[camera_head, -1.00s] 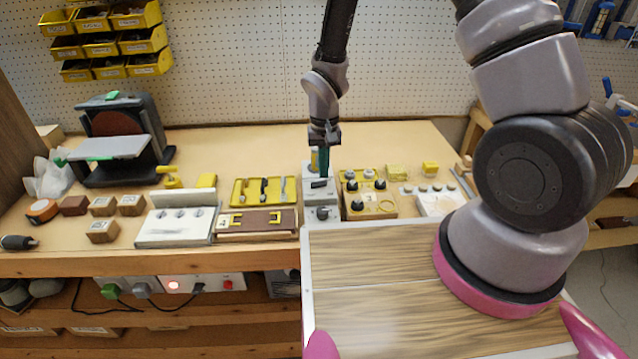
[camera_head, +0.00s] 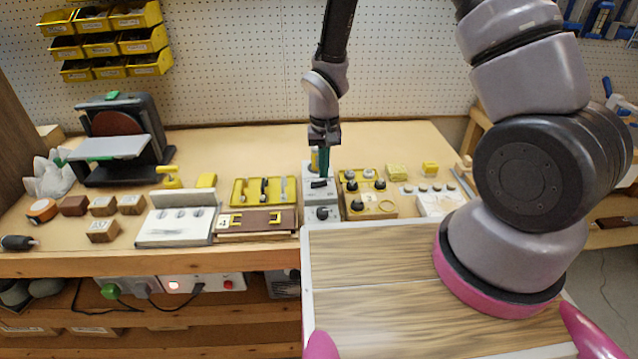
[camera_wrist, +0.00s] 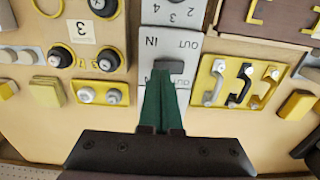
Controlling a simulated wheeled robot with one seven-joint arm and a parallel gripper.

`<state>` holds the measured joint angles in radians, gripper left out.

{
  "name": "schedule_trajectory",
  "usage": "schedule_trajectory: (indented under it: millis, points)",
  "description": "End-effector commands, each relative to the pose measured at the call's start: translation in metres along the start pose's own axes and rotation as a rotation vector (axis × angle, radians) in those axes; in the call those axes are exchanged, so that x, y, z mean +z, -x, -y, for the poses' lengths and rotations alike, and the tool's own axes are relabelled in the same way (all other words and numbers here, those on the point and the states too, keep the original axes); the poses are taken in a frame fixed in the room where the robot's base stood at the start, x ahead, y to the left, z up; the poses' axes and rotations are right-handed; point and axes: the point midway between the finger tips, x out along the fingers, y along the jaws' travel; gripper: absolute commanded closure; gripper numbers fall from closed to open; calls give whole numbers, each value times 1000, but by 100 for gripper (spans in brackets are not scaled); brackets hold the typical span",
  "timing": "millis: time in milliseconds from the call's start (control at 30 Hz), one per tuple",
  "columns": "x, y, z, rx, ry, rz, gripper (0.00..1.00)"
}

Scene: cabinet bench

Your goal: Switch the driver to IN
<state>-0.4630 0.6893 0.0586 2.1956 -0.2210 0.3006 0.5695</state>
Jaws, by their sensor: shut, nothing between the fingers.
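The driver is a grey box (camera_head: 312,196) on the bench. In the wrist view its grey panel (camera_wrist: 190,58) bears the labels IN, on the left, and OUT, on the right. A dark switch (camera_wrist: 169,66) sits below the labels, between them. My gripper (camera_wrist: 163,80) has green fingers, closed together and empty. Their tips overlap the switch's near edge in the wrist view; I cannot tell if they touch it. In the head view my gripper (camera_head: 323,172) points down over the box. The fingers hide part of the switch, and its position is unclear.
A wooden box with black and white knobs (camera_head: 368,204) stands close on the right. A yellow tray with handles (camera_head: 263,189) and a brown panel (camera_head: 257,222) lie close on the left. A second knob (camera_head: 322,213) is on the grey unit's front part. Bare bench lies behind.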

Motion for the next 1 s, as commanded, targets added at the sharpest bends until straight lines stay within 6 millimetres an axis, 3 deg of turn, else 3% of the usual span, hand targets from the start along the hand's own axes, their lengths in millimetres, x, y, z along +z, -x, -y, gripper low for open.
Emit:
schedule_trajectory:
  millis: [1000]
  points:
    - [0, -10, 0, 0, 0, 0, 100]
